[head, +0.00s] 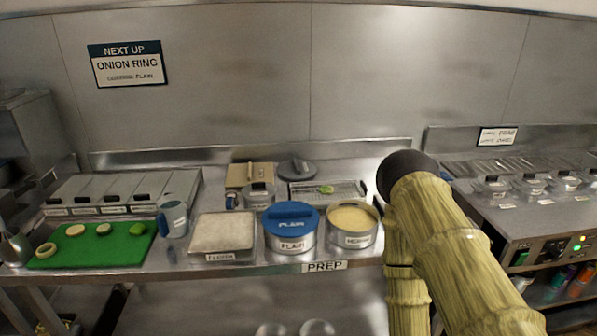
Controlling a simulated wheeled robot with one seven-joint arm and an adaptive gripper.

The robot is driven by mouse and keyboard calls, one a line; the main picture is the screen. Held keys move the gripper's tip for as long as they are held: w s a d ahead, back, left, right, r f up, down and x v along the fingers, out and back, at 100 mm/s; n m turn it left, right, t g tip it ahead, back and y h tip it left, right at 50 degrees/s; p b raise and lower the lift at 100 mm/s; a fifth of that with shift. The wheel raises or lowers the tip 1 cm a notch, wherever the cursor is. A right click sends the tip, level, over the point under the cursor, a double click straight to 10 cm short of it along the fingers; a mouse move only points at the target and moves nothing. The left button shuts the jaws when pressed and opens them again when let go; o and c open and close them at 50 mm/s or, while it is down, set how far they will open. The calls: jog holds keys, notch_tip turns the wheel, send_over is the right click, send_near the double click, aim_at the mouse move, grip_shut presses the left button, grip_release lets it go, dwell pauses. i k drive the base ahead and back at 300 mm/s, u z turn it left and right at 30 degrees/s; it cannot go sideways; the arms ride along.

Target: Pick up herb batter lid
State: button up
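The herb batter tub (352,239) stands open at the front right of the prep counter, full of pale yellow batter. Its label is small and only partly legible. A round dark grey lid with a raised handle (297,168) lies at the back of the counter, behind the tubs; it looks like the herb batter lid, but I cannot read any marking on it. The plain batter tub (290,241) stands just left of the herb tub, with a blue lid marked PLAIN (291,216) on it. My gripper is not visible; only my arm shows at the right.
A flour tray (221,234), a grey-blue container (173,219) and a green board (92,245) with food pieces are to the left. A rack (338,188) with a green piece sits near the grey lid. The fryer (545,222) is right. My arm covers the counter right of the herb tub.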

aim_at(294, 169)
jog(key=z, duration=1.5)
jog(key=i, duration=1.5)
jog(key=u, duration=3.2)
